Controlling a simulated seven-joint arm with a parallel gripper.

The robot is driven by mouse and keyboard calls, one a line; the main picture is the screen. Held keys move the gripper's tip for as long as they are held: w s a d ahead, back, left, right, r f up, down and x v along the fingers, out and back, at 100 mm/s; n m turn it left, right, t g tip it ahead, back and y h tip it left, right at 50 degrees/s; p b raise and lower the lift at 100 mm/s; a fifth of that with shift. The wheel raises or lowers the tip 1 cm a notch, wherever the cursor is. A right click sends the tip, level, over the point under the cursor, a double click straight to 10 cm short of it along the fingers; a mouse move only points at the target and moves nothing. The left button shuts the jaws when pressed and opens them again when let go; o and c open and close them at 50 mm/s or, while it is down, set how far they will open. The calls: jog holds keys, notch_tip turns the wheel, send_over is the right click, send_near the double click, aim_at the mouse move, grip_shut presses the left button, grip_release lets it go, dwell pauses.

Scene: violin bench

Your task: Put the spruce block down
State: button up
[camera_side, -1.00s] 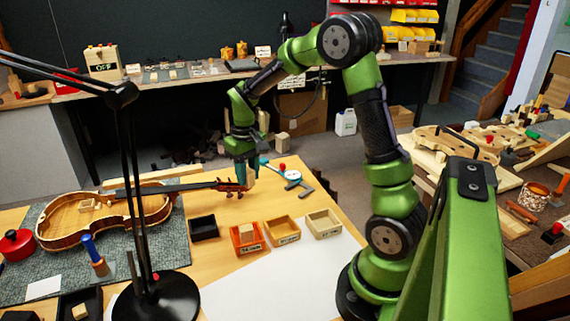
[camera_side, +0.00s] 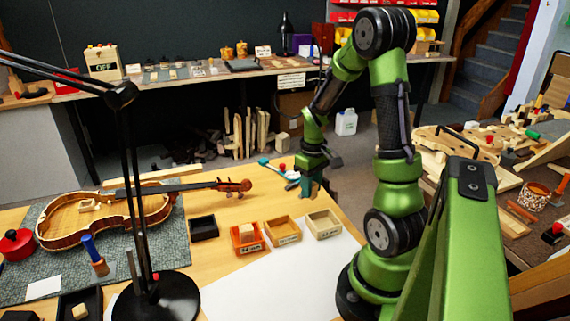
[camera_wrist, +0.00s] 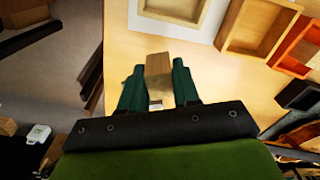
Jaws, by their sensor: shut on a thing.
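My gripper (camera_side: 310,186) is over the far right part of the bench, behind the pale wooden tray. In the wrist view, the two teal fingers of my gripper (camera_wrist: 158,88) are closed on the spruce block (camera_wrist: 158,64), a small brown block whose end sticks out past the fingertips. In the side view the block is hidden or too small to make out. I cannot tell whether it touches the bench top (camera_wrist: 140,50).
Several small trays stand in front of my gripper: pale (camera_side: 323,224), tan (camera_side: 282,232), orange (camera_side: 250,246) with a block in it, and black (camera_side: 204,228). The violin (camera_side: 130,208) lies left. A teal tool (camera_side: 275,170) is close by. The bench edge is near.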

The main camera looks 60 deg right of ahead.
jog(key=w+d, duration=0.4)
jog(key=w+d+f, duration=0.1)
jog(key=w+d, duration=0.1)
jog(key=shift+w+d, duration=0.25)
jog(key=shift+w, duration=0.15)
jog(key=shift+s+a+f, duration=0.1)
jog(key=shift+f, duration=1.6)
jog(key=shift+f, duration=0.15)
jog(key=o, duration=1)
